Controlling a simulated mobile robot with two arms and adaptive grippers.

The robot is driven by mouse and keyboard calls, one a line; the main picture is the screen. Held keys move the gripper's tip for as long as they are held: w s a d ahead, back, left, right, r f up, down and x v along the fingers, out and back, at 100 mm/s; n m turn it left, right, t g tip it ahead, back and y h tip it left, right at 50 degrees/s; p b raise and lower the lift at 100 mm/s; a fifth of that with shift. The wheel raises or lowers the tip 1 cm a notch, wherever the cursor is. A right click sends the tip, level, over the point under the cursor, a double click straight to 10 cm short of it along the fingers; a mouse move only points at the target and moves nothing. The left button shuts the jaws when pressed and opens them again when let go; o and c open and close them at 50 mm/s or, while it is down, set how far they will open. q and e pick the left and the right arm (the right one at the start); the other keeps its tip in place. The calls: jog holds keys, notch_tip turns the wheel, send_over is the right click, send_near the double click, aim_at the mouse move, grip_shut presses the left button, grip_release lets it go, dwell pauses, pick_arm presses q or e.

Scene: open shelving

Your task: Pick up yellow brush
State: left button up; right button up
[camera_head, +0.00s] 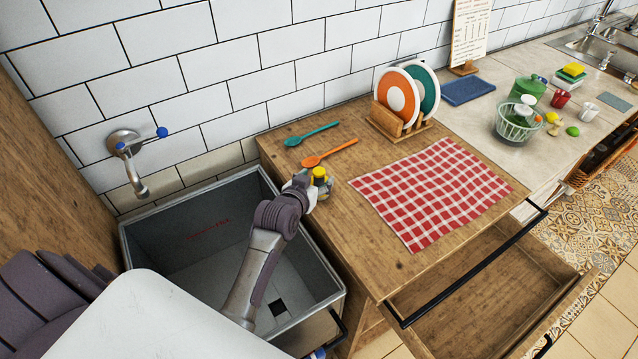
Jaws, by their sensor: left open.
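The yellow brush (319,172) is small, with a yellow top, and stands at the left edge of the wooden counter (345,190). My left gripper (312,188) is open right at the brush. The gripper partly hides the brush's lower part, and I cannot tell whether the fingers touch it. My left arm reaches up over the sink to this spot. My right gripper is not in view.
A teal spoon (312,134) and an orange spoon (330,153) lie behind the brush. A red checked cloth (430,195) lies to the right. Plates stand in a wooden rack (398,123). A deep grey sink (165,230) is left; an open drawer (480,295) juts out in front.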

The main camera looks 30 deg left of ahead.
aim_at(316, 178)
pick_arm(q)
jog(key=shift+x, duration=1.85)
jog(key=shift+s+a+f, duration=0.1)
jog(key=shift+s, duration=0.05)
grip_shut()
